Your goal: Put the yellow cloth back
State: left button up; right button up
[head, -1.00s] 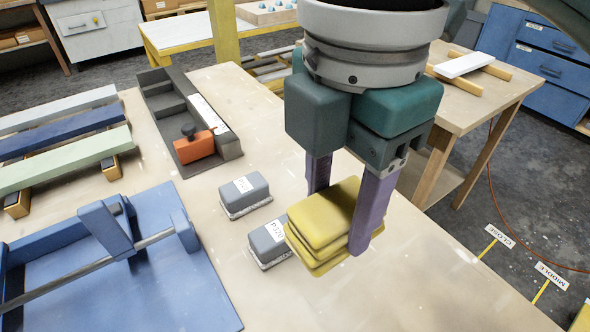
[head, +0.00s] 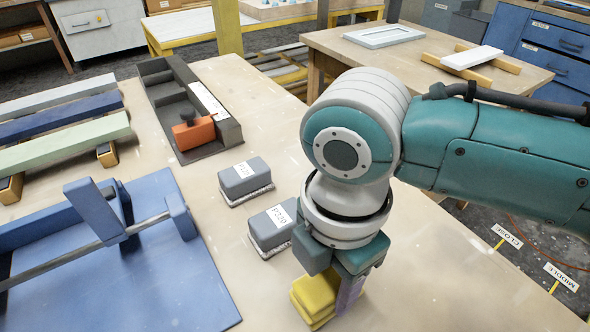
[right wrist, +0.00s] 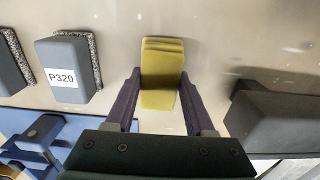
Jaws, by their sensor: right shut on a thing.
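The yellow cloth (head: 316,292) is a folded stack near the front of the wooden table, right of the grey sanding blocks. My right gripper (head: 330,297) points down over it, with purple fingers on either side. In the right wrist view the cloth (right wrist: 161,75) sits between the two fingers of my right gripper (right wrist: 158,90), which is shut on it. The cloth's underside is hidden, so I cannot tell whether it touches the table. My left gripper is not in view.
Two grey sanding blocks, one behind (head: 245,181) and one labelled P320 (head: 272,228), lie left of the cloth. A blue mitre-like fixture (head: 150,270) fills the front left. A grey tray with an orange block (head: 194,132) stands behind. The table (head: 420,275) is bare to the right.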

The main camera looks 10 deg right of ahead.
aim_at(329, 279)
jog(key=shift+f, duration=0.15)
jog(key=o, duration=1.3)
notch_tip(329, 279, up, 11)
jog(key=p, duration=0.3)
jog(key=s+a+m+t+y, duration=0.25)
jog(key=s+m, duration=0.35)
jog(key=m, duration=0.3)
jog(key=s+d+m, duration=0.1)
jog(key=m, duration=0.1)
jog(key=d+m, duration=0.2)
jog(key=s+d+f+m, duration=0.1)
jog(key=d+m, duration=0.1)
jog(key=shift+s+t, duration=0.35)
jog(key=s+d+m+h, duration=0.2)
jog(key=s+d+m, duration=0.1)
jog(key=d+m, duration=0.2)
jog(key=shift+s+d, duration=0.25)
jog(key=shift+d, duration=0.7)
